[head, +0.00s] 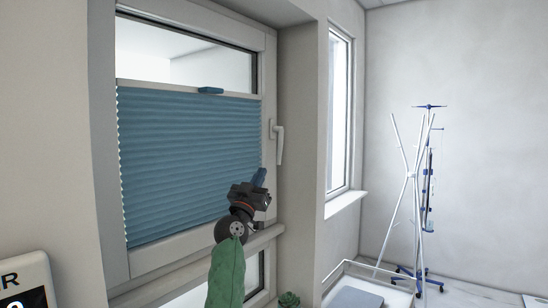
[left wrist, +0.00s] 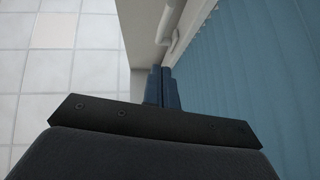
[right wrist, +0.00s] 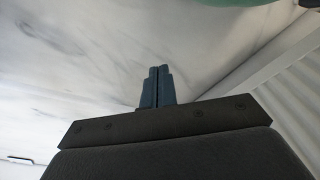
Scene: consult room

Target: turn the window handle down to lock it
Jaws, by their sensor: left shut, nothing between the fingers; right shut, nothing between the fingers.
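The white window handle (head: 279,146) is on the right side of the window frame; its lever hangs down from the mount, nearly vertical. The handle also shows at the top of the left wrist view (left wrist: 173,40), beyond my fingertips. My left gripper (head: 259,177) is shut and empty, below and slightly left of the lever's lower end, in front of the blind's lower right edge. A gap appears between fingers and lever.
A blue pleated blind (head: 185,165) covers most of the window pane. The wall corner (head: 300,120) juts out right of the handle. A white stand (head: 411,175) and a blue-and-metal drip stand (head: 429,180) are far right.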

